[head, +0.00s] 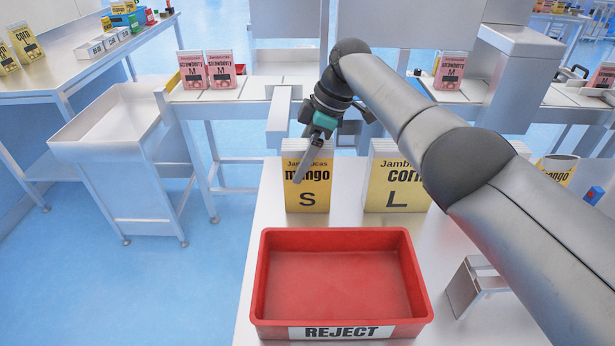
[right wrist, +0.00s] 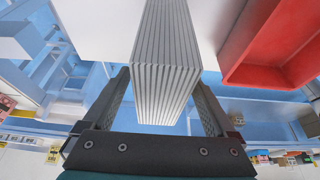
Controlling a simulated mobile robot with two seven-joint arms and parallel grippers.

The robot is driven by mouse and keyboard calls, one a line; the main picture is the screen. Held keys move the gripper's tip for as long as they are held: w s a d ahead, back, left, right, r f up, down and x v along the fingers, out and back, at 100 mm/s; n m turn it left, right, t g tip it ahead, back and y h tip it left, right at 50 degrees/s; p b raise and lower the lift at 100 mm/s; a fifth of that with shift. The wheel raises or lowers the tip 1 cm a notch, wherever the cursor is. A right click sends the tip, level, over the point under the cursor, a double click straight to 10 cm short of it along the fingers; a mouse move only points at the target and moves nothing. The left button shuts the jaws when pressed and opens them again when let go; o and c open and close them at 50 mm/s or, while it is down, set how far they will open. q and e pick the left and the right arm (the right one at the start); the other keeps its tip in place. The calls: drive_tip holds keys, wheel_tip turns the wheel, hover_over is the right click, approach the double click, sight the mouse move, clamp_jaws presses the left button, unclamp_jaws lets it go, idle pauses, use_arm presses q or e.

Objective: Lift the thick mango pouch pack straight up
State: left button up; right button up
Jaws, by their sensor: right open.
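The thick mango pouch pack (head: 307,190) is yellow, marked "mango" and "S", and stands upright on the white table behind the red bin. In the right wrist view its white layered edges (right wrist: 167,60) show as a thick stack. My right gripper (head: 318,152) is at the top of the pack, with a finger in front of its printed face. In the right wrist view my right gripper (right wrist: 160,100) is open, with one finger on each side of the stack and visible gaps. Its fingertips are partly hidden there. My left gripper is not in view.
A red REJECT bin (head: 335,280) sits in front of the pack. A yellow corn pack (head: 395,190) marked "L" stands close to its right. A small white stand (head: 470,285) is right of the bin. The air left of the pack is clear.

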drive_tip(key=shift+f, duration=0.25)
idle(0.3)
drive_tip(key=c, duration=1.4)
drive_tip(key=shift+r, duration=0.2)
drive_tip(key=shift+c, duration=0.2)
drive_tip(key=shift+r, duration=0.25)
wheel_tip(320, 180, up, 20)
drive_tip(key=p, duration=0.5)
drive_tip(key=shift+f, duration=0.1)
